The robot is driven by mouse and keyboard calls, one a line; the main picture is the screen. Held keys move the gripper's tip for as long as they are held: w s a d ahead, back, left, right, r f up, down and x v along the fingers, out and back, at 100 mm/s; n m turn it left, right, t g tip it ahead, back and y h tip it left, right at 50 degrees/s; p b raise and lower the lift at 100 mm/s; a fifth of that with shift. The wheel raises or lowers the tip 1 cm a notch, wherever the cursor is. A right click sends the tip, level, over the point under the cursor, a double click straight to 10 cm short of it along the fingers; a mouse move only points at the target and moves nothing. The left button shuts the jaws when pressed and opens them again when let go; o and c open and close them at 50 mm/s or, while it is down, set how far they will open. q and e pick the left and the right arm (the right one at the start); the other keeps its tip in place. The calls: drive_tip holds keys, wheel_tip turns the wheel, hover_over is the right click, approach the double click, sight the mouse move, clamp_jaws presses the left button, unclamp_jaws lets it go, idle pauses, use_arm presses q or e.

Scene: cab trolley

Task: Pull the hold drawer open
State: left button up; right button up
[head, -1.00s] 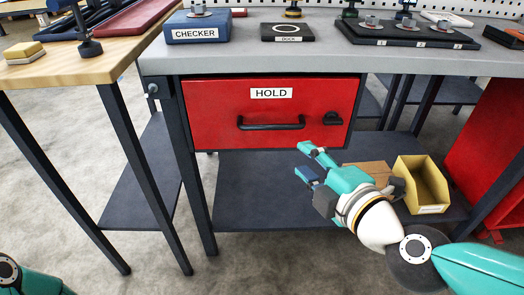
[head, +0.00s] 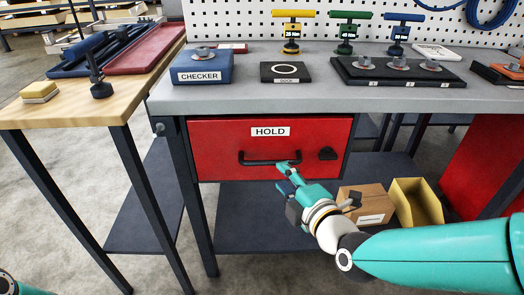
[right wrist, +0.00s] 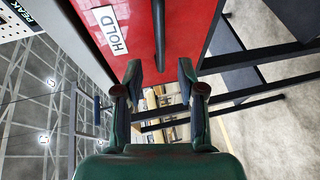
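The red hold drawer (head: 220,160) with its white HOLD label is set under the grey bench top and looks shut. Contact cannot be told. My left gripper is out of view.
A cardboard box (head: 364,203) and a yellow bin (head: 415,203) stand on the lower shelf (head: 250,232), under and right of my right wrist. A blue checker block (head: 202,68) and a dock plate (head: 286,72) sit on the bench top. A wooden table (head: 95,108) adjoins at left.

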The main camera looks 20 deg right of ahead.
sight(271, 164)
drive_tip(key=b+x, duration=0.2)
drive_tip(key=x, duration=0.5)
drive_tip(key=shift+w+f, duration=0.1)
drive_tip(key=shift+w, duration=0.15)
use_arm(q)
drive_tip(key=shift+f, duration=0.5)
use_arm(e)
drive_tip(key=shift+w, duration=0.5)
clamp_jaws()
